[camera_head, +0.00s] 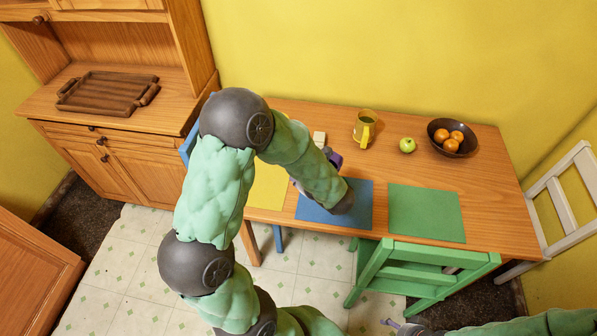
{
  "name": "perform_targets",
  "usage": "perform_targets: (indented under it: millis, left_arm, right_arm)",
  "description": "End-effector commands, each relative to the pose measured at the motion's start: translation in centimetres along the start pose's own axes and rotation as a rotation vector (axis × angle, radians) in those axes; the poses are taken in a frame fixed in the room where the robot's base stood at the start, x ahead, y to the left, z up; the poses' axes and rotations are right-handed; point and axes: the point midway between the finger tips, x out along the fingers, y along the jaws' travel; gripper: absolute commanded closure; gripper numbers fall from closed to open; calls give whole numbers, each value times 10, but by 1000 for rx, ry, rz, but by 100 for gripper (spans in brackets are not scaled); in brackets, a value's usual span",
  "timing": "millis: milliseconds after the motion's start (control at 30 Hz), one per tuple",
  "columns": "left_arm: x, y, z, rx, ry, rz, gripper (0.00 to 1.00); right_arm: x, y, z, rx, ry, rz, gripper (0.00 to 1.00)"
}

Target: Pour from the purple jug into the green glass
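A small purple patch (334,157), likely part of the purple jug, shows at the upper right edge of my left forearm, over the wooden table (488,187). The rest of it is hidden behind my arm. My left arm rises from the bottom and bends down over the blue mat (358,212); its gripper is hidden behind the forearm, so I cannot see whether it holds the jug. I see no green glass. At the bottom edge, a small part of my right gripper (396,325) shows below the green chair; its opening is not clear.
A yellow mug (364,129), a green apple (407,145) and a dark bowl (439,126) of oranges stand along the table's back. A cream block (319,138) is left of the mug. A green mat (427,213) lies bare. A green chair (424,266) stands in front.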

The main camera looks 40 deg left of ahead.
Motion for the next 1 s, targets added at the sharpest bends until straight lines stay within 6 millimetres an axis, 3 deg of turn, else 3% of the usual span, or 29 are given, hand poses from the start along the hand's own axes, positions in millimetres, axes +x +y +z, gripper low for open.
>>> perform_targets:
  millis: [233,400,1000]
  left_arm:
    - [12,-6,-16,0,-3,0,100]
    - [2,-3,-2,51,-3,34,100]
    - [-15,2,22,236,0,161,100]
  right_arm:
    - [17,6,-1,0,0,0,25]
    - [-5,-2,0,0,1,0,25]
    - [-45,-16,2,0,0,0,25]
